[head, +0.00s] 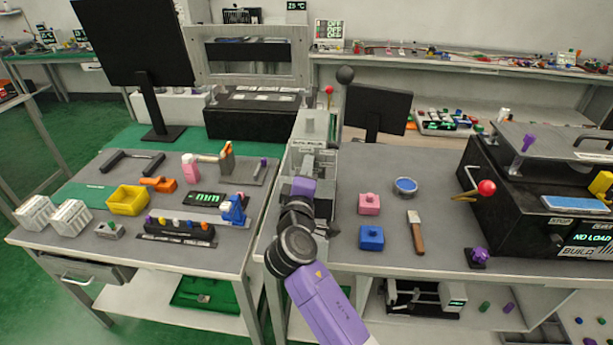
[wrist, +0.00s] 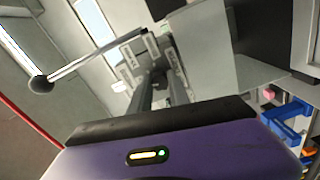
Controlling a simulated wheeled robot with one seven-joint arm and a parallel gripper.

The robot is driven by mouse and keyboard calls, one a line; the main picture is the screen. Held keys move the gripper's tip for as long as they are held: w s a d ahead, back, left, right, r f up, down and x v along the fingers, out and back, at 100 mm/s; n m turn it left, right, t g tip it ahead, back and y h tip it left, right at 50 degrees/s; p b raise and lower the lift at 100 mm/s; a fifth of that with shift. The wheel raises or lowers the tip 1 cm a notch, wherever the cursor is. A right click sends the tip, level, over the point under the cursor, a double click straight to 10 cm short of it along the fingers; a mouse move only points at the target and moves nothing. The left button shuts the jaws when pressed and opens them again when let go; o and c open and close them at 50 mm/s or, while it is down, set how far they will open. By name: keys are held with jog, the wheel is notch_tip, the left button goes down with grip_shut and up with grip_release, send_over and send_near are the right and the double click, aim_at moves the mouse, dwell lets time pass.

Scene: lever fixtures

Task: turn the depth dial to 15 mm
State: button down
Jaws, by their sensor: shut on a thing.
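A grey bench machine (head: 314,128) stands at the middle of the benches, with a black ball-ended lever (head: 345,75) at its top; that ball also shows in the wrist view (wrist: 40,84). My gripper (wrist: 153,82) is at the front of this machine, its dark fingers pointing into it. They are shut on a small part there, mostly hidden between the fingers. I cannot make out the depth dial or its scale. In the head view my purple wrist hides the fingertips. A small black display (head: 207,198) on the left bench shows green characters that I cannot read.
A pink block (head: 369,204), a blue block (head: 371,238), a round blue-rimmed dish (head: 405,186) and a brush (head: 415,232) lie right of my arm. A yellow bin (head: 128,200) stands on the left bench. A black machine with a red-ball lever (head: 487,187) is far right.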

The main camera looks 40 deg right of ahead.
jog(key=shift+f+m+b, duration=0.1)
jog(key=shift+m+b, duration=3.2)
jog(key=shift+b, duration=0.6)
jog(key=c, duration=1.2)
grip_release()
jog(key=shift+c, duration=0.2)
jog(key=b+v, duration=0.1)
jog(key=v, duration=0.6)
jog(key=shift+s+a, duration=0.25)
jog(key=shift+a, duration=0.1)
